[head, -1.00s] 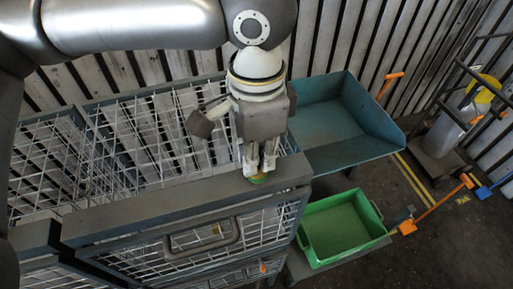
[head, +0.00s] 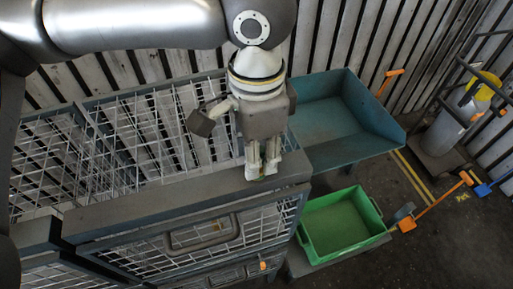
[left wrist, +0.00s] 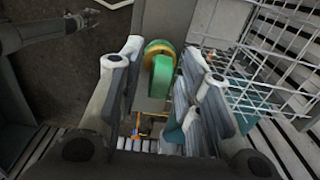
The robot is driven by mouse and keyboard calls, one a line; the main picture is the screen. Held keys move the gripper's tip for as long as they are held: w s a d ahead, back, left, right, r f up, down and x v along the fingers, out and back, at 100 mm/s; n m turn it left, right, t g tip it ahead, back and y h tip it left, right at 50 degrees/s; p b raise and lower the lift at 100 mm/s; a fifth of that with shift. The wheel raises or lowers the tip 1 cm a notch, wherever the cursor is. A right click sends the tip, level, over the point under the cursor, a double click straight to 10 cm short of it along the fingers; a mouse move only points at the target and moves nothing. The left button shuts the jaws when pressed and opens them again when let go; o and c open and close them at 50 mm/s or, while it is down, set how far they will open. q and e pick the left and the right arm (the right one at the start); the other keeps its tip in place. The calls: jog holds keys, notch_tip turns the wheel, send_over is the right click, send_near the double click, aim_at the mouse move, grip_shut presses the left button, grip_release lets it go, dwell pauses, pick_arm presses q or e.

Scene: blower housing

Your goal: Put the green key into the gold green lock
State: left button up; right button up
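The gold green lock (left wrist: 149,52) shows in the left wrist view as a rounded green and gold piece on the grey top rail of the cage. The green key (left wrist: 161,78), a flat green slab, stands against it between my left fingers. I cannot tell how deep it sits in the lock. My left gripper (head: 263,174) points down at the rail's right end. Its fingers are apart, with gaps beside the key in the left wrist view (left wrist: 162,75). In the head view the fingers hide most of the green. What looks like my right gripper (left wrist: 90,18) is small at the upper left.
The wire cage (head: 150,135) fills the left and middle. A blue-grey tray (head: 335,120) stands right of it, with a green crate (head: 342,228) lower down. Orange-handled tools (head: 440,205) and a trolley (head: 440,135) are at the right.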

pick_arm(q)
jog(key=shift+r, duration=0.1)
notch_tip(320, 180, up, 12)
dwell(0.6)
